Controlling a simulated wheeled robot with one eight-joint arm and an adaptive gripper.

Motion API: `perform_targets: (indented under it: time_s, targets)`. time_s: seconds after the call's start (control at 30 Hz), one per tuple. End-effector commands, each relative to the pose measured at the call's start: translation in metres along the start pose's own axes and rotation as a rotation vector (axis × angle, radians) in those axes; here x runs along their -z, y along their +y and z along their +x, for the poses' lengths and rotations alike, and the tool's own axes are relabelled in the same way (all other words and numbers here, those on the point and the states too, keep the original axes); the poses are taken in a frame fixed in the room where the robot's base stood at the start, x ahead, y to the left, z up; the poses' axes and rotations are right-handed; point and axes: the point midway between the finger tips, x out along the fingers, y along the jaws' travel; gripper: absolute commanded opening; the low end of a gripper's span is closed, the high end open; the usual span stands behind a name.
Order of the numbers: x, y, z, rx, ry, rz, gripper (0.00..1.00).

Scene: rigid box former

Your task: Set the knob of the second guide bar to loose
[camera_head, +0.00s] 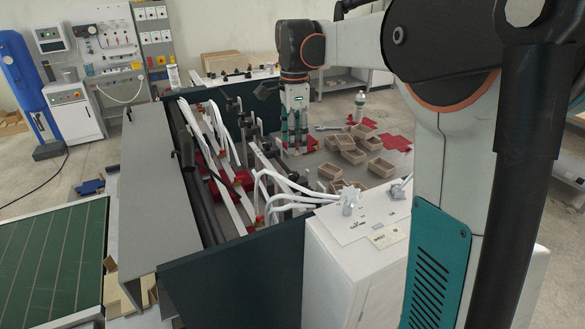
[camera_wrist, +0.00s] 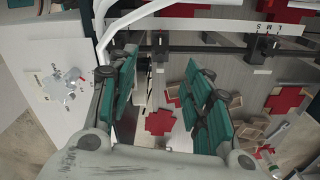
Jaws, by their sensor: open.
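My gripper (camera_head: 293,145) hangs fingers down over the right part of the machine bed, beside the row of black knob blocks. In the wrist view its teal-padded fingers (camera_wrist: 160,78) are spread apart with nothing between them. Beyond them a pale guide bar (camera_wrist: 215,24) with size letters crosses the top. Black knobs (camera_wrist: 267,46) sit along a dark rail below it, one of them (camera_wrist: 160,43) between the finger lines. The gripper touches no knob that I can see. Which bar is the second, and how its knob is set, I cannot tell.
White curved hoses (camera_head: 285,186) arch over the bed close to the bars. Open cardboard boxes (camera_head: 345,150) and red cross-shaped blanks (camera_head: 393,141) lie to the right. A white cabinet with a small valve (camera_head: 349,197) stands in front. A dark panel (camera_head: 235,270) walls the near side.

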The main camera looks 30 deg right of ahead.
Motion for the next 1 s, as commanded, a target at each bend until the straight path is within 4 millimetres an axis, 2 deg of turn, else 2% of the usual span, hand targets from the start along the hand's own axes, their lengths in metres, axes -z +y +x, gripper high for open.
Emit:
perform_targets:
  time_s: [0.3,0.5,0.7,0.97,1.0]
  targets:
    - [0.000,-0.001,0.063,0.001,0.000,-0.001,0.46]
    - [0.000,0.000,0.089,0.001,0.000,-0.002,0.46]
    - [0.000,0.000,0.100,0.001,0.000,-0.002,0.46]
    - [0.000,0.000,0.100,0.001,0.000,-0.002,0.46]
    - [0.000,0.000,0.100,0.001,0.000,-0.002,0.36]
